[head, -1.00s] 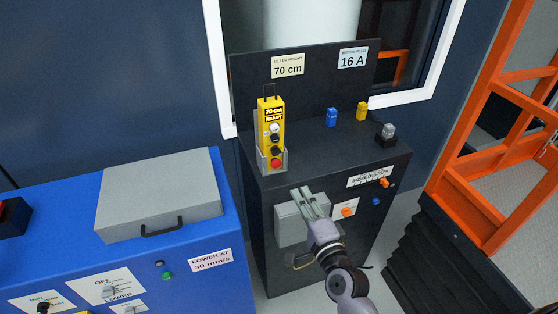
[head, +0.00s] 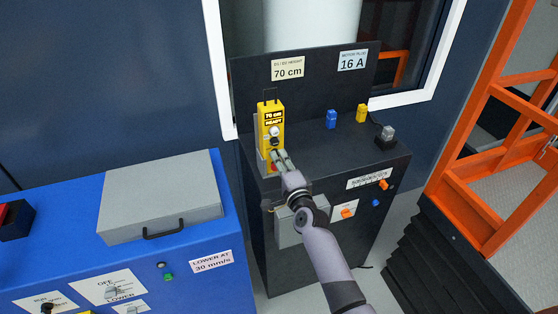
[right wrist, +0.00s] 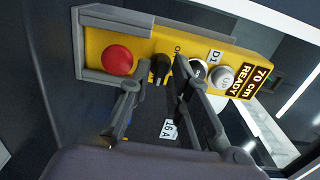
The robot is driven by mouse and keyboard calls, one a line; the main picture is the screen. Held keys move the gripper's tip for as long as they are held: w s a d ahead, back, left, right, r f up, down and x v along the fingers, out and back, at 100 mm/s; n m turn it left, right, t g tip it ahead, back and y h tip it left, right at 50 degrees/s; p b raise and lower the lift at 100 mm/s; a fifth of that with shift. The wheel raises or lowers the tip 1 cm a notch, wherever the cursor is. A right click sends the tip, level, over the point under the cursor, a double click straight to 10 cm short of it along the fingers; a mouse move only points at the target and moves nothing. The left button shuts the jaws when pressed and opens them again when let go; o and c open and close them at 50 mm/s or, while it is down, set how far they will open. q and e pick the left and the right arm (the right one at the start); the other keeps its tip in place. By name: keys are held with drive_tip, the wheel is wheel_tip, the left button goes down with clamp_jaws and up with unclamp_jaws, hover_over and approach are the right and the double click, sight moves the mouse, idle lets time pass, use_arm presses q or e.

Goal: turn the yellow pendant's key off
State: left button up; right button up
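The yellow pendant (head: 270,112) stands upright in its grey holder on the dark cabinet; its display reads 70 cm, READY. In the right wrist view the pendant (right wrist: 150,45) shows a red button (right wrist: 117,60), a black knob that looks like the key (right wrist: 160,68), a second dark control and a white UP button (right wrist: 221,77). My right gripper (head: 279,155) is at the pendant's lower front and hides its lower controls in the head view. Its fingers (right wrist: 158,80) are apart, one on each side of the black knob; contact is unclear. My left gripper is out of view.
The dark cabinet (head: 330,158) carries a blue plug (head: 331,118), a yellow plug (head: 362,112) and a grey plug (head: 387,136). A blue console (head: 210,245) with a grey case (head: 160,195) is on the left. An orange frame (head: 470,215) stands right.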

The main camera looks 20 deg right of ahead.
drive_tip(key=shift+w, duration=0.2)
clamp_jaws()
idle(0.3)
